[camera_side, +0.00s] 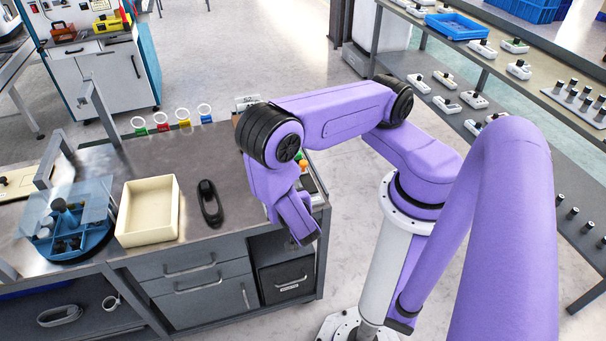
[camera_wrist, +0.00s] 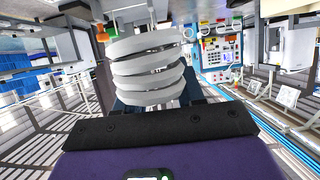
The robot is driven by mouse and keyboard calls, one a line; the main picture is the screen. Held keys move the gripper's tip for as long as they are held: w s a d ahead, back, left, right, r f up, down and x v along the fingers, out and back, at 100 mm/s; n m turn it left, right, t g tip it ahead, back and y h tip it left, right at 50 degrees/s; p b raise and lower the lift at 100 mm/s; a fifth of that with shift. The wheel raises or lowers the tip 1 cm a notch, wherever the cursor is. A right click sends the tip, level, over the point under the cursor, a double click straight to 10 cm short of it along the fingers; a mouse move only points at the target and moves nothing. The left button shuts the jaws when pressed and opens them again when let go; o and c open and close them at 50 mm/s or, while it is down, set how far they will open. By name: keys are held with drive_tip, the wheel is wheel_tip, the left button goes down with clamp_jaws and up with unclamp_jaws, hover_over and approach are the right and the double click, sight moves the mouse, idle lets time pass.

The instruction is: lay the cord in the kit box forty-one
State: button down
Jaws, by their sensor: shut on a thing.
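A coiled pale grey cord (camera_wrist: 148,72) fills the middle of the wrist view, its loops stacked. My gripper (camera_wrist: 156,98) is shut on it, with dark finger parts showing at both sides of the coil. The fingertips are partly hidden behind the loops. In the side view my arm's end hides the gripper, and I cannot clearly make out the cord. An open cream box (camera_side: 148,207) stands on the bench left of my arm and looks empty. I can read no number on it, so I cannot tell if it is box forty-one.
A black handheld item (camera_side: 210,203) lies right of the cream box. A blue round organiser (camera_side: 72,225) stands to its left. Several coloured ring-topped pieces (camera_side: 183,119) line the bench's back edge. A dark labelled bin (camera_side: 287,281) sits below. Shelves (camera_side: 545,75) stand at right.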

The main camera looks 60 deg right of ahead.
drive_tip(key=w+a+f, duration=0.2)
drive_tip(key=w+a, duration=0.7)
wheel_tip(320, 180, up, 6)
hover_over(152, 217)
drive_tip(key=shift+f, duration=5.9)
drive_tip(key=c, duration=0.6)
unclamp_jaws()
